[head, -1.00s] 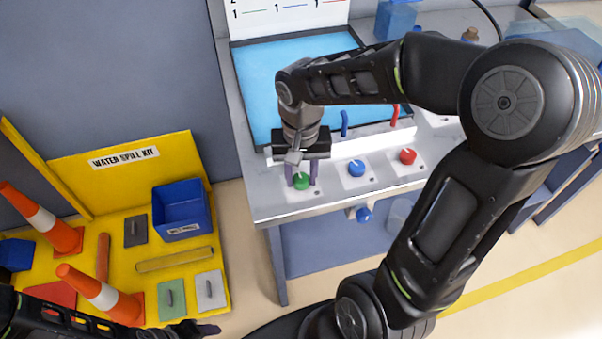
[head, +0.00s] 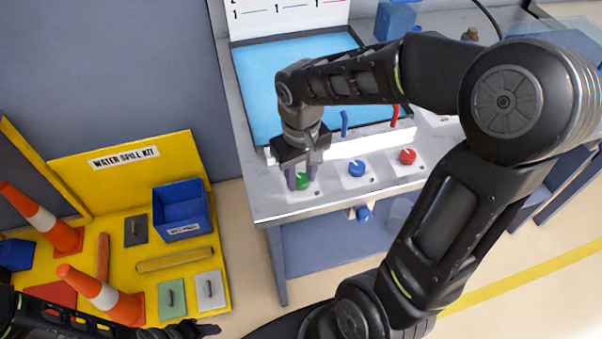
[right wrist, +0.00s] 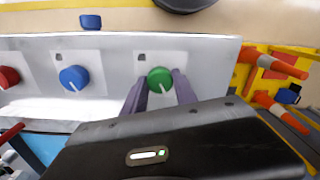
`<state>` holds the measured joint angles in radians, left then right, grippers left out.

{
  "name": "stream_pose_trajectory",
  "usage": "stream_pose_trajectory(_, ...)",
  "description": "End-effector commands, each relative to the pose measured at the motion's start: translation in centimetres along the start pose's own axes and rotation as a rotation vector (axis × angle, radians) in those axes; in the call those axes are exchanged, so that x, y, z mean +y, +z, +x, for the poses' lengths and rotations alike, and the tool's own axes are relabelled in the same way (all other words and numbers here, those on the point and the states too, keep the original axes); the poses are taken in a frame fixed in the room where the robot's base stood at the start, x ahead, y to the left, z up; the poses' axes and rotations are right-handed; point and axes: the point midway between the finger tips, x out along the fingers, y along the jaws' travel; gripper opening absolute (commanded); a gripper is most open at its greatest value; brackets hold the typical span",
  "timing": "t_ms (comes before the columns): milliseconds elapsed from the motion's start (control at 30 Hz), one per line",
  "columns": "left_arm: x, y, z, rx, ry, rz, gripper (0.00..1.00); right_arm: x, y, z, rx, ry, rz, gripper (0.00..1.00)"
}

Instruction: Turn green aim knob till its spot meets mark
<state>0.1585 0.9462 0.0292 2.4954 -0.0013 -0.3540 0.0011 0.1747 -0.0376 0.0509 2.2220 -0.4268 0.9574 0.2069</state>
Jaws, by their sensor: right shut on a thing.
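The green knob (head: 303,182) sits on a white plate at the near left corner of the bench. It also shows in the right wrist view (right wrist: 159,79), with a white line on its top. That line points toward the gripper body, away from a dark square mark (right wrist: 142,57) on the plate. My right gripper (head: 302,178) points down with its two purple fingers on either side of the knob, shut on it. The fingers hide the knob's sides. My left gripper (head: 203,329) is at the bottom edge, far from the knob; its finger gap is unclear.
A blue knob (head: 357,169) and a red knob (head: 408,157) stand to the right on similar plates. A blue-surfaced tray (head: 255,84) lies behind. A yellow spill kit (head: 113,250) with cones is at the left. The bench's front edge is close to the green knob.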

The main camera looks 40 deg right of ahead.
Motion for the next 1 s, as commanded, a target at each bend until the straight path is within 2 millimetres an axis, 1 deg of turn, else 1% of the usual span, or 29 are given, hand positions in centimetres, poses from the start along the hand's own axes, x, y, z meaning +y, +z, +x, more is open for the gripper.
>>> stream_pose_trajectory(100, 0.04, 0.00, -0.11, 0.000, 0.000, 0.000, 0.56, 0.01, -0.03, -0.07, 0.001, 0.000, -0.076, 0.00)
stream_pose_trajectory(300, 0.07, 0.00, -0.17, 0.000, 0.000, 0.000, 0.56, 0.02, -0.03, -0.06, 0.001, 0.000, -0.168, 0.00)
stream_pose_trajectory(500, 0.07, 0.00, -0.19, 0.000, 0.000, 0.000, 0.56, 0.01, -0.04, -0.05, 0.001, 0.000, -0.203, 0.00)
stream_pose_trajectory(833, 0.07, 0.01, -0.18, 0.000, 0.000, 0.000, 0.56, 0.01, -0.05, -0.05, 0.002, 0.000, -0.205, 0.00)
stream_pose_trajectory(867, 0.07, 0.01, -0.18, 0.000, 0.000, 0.000, 0.56, 0.02, -0.05, -0.05, 0.002, 0.000, -0.205, 0.35)
stream_pose_trajectory(1000, 0.07, 0.01, -0.18, 0.000, 0.000, 0.000, 0.56, 0.01, -0.04, -0.04, 0.001, 0.000, -0.205, 0.47)
